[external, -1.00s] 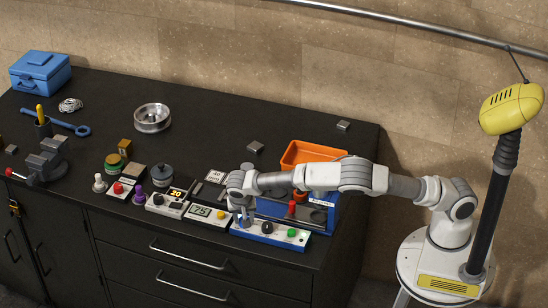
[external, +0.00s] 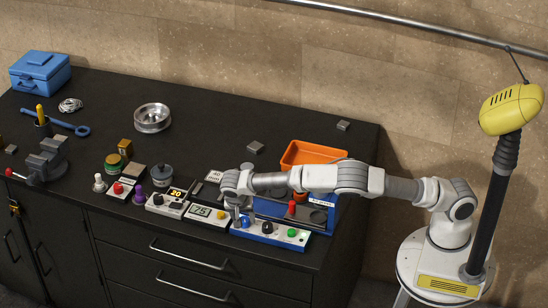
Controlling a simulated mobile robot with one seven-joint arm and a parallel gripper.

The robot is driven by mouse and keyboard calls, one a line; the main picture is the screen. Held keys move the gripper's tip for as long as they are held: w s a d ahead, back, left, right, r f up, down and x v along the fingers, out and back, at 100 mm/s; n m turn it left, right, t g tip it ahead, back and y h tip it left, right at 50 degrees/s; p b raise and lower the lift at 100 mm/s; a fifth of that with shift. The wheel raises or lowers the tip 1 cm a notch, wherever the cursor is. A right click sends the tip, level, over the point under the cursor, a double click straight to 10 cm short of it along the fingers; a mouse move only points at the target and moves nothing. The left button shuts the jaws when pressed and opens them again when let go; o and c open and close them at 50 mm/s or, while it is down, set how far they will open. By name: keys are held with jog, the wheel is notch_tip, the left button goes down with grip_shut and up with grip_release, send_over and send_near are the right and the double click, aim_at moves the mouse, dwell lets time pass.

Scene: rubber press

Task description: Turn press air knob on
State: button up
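A blue control box (external: 270,240) with a pale top lies at the front edge of the bench. Its top carries a blue knob (external: 246,222), a dark knob (external: 267,227) and a green button (external: 291,233). No label shows which one is the press air knob. The blue press (external: 322,221) stands just behind the box, with a red knob (external: 291,208) on it. My gripper (external: 237,222) points down at the left end of the box, just left of the blue knob. The fingers are too small to tell whether they are open or touching the knob.
A grey display box (external: 208,213) reading 75 and a box reading 20 (external: 168,203) sit to the left. The bench's back middle is mostly clear.

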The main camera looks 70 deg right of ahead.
jog(key=shift+o, duration=1.1)
jog(key=shift+r, duration=0.15)
jog(key=w+v, duration=0.1)
jog(key=v, duration=1.6)
jog(key=shift+s+p, duration=0.35)
jog(key=shift+s, duration=0.15)
jog(key=shift+r, duration=0.1)
